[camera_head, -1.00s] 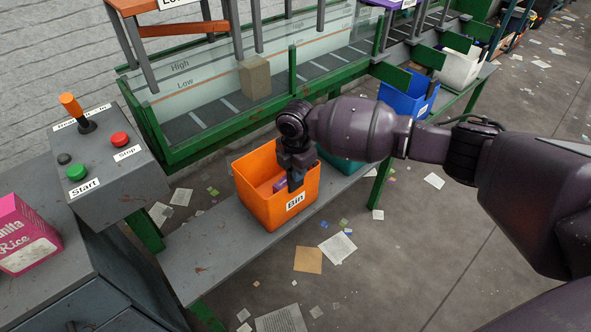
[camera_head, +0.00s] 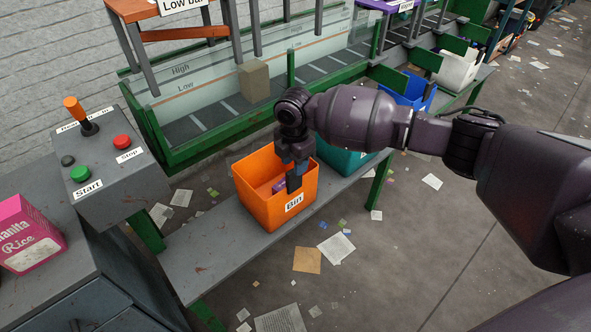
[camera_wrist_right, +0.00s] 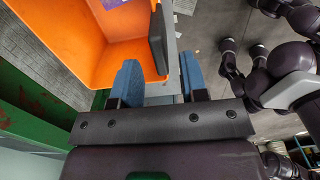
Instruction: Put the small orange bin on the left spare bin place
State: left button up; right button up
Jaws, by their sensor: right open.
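The small orange bin (camera_head: 262,212), labelled "Bin", stands upright on the grey low shelf below the belt. A small purple item (camera_head: 279,186) lies in it. My right gripper (camera_head: 293,181) is open at the bin's front right side, pointing down. In the right wrist view, the bin (camera_wrist_right: 100,58) is at upper left, and its edge shows between the two blue fingers of that gripper (camera_wrist_right: 160,80); contact cannot be told. My left gripper (camera_wrist_right: 243,48) shows small at the right there, its fingertips apart. No marking identifies the left spare bin place.
A teal bin (camera_head: 343,160) stands just right of the orange one, partly behind my arm. A blue bin (camera_head: 408,91) and a white bin (camera_head: 458,70) are farther along. The shelf (camera_head: 212,262) is bare to the left. A control box (camera_head: 112,172) stands at left.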

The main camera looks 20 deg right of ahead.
notch_tip(320, 180, up, 8)
jog(key=p, duration=0.1)
jog(key=shift+r, duration=0.1)
jog(key=s+a+f+m+t+y, duration=0.2)
jog(key=s+a+f+m+y, duration=0.15)
jog(key=s+f, duration=0.55)
jog(key=s+a+f+m+t+y, duration=0.2)
jog(key=s+a+f+m, duration=0.2)
jog(key=s+f, duration=0.45)
jog(key=s+d+m+t+h, duration=0.2)
jog(key=s+d+m, duration=0.4)
jog(key=s, duration=0.4)
jog(key=s+d+m+t+h, duration=0.3)
jog(key=s+d+m, duration=0.4)
jog(key=s, duration=0.3)
jog(key=shift+s+d+r+t, duration=0.2)
jog(key=shift+d+r+t, duration=0.15)
jog(key=shift+d+t, duration=0.4)
jog(key=shift+p, duration=0.3)
